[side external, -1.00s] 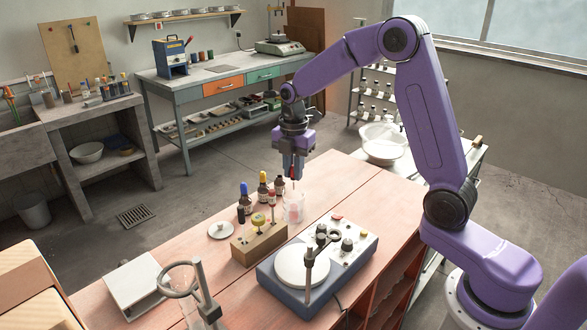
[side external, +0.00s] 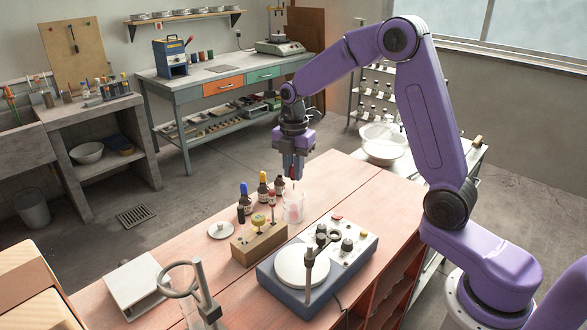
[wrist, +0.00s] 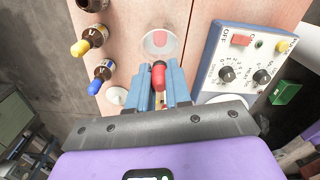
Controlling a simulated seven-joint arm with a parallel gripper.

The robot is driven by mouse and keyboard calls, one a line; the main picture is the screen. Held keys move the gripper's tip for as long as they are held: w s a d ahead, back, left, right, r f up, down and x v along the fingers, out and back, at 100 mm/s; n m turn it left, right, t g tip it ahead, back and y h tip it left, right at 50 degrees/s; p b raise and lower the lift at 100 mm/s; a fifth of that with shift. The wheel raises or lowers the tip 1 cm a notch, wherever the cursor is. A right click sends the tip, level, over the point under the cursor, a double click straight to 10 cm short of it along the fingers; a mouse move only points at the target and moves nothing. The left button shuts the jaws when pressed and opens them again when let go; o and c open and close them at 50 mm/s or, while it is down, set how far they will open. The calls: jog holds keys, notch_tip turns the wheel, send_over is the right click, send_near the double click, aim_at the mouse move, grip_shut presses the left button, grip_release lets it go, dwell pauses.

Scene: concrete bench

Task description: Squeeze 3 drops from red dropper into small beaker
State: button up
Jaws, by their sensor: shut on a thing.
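My gripper (side external: 293,174) is shut on the red dropper, whose red rubber bulb (wrist: 158,75) shows between the blue fingers in the wrist view. The dropper points down, and its lower end is hard to make out. The small clear beaker (side external: 293,209) stands on the pink bench directly below my gripper. It also shows in the wrist view (wrist: 161,43), just beyond the bulb, with a pinkish patch inside. I cannot tell whether the dropper tip is inside the rim or above it, and no falling drop is visible.
Brown bottles with a blue bulb (side external: 243,188) and a yellow bulb (side external: 263,177) stand left of the beaker, beside another bottle (side external: 280,185). A wooden block (side external: 259,243) with upright pieces and a hotplate stirrer (side external: 304,267) stand in front. A white lid (side external: 221,230) lies further left.

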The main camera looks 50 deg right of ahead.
jog(key=shift+r, duration=0.1)
dwell(0.3)
jog(key=shift+r, duration=1.4)
